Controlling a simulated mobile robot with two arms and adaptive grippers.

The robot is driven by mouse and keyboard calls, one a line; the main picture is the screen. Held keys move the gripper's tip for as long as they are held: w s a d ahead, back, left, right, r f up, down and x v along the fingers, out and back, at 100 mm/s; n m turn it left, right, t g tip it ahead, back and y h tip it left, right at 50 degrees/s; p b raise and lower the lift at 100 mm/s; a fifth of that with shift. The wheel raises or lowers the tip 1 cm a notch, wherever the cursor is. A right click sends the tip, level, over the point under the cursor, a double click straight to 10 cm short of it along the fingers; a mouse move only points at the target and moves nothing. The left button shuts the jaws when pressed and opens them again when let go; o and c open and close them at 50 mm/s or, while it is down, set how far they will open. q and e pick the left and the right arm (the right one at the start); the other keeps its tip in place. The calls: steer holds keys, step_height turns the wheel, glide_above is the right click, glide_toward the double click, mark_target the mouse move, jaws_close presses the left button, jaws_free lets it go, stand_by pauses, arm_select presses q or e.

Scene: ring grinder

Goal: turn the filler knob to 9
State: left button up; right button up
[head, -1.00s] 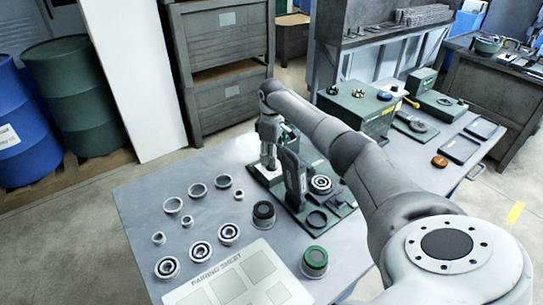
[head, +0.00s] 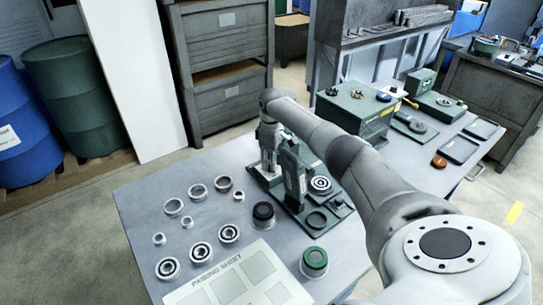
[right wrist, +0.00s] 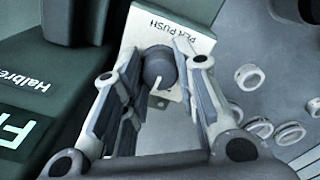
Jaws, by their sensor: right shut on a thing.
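A dark round knob (right wrist: 158,68) with a small white pointer mark sits in front of a pale plate lettered "PER PUSH" in the right wrist view. My right gripper (right wrist: 158,72) has its fingers on either side of the knob and is shut on it. In the head view my right gripper (head: 269,170) points down beside a dark green press-like device (head: 292,178) on the near table. The knob is hidden or too small to tell in the head view. The number the pointer stands at cannot be read. My left gripper is not in view.
Several metal rings and bearings (head: 200,251) lie on the table left of the device, around a pairing sheet (head: 230,285). A green-topped cup (head: 314,260) and a black-topped one (head: 263,213) stand close by. A green box (head: 355,108) stands behind my arm.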

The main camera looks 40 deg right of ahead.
steer(key=m+p, duration=0.3)
steer(key=shift+r+m, duration=0.15)
steer(key=shift+m, duration=0.15)
steer(key=shift+m+p, duration=1.1)
steer(key=shift+m, duration=1)
steer(key=o, duration=0.8)
step_height(320, 180, up, 12)
steer(key=shift+f, duration=0.1)
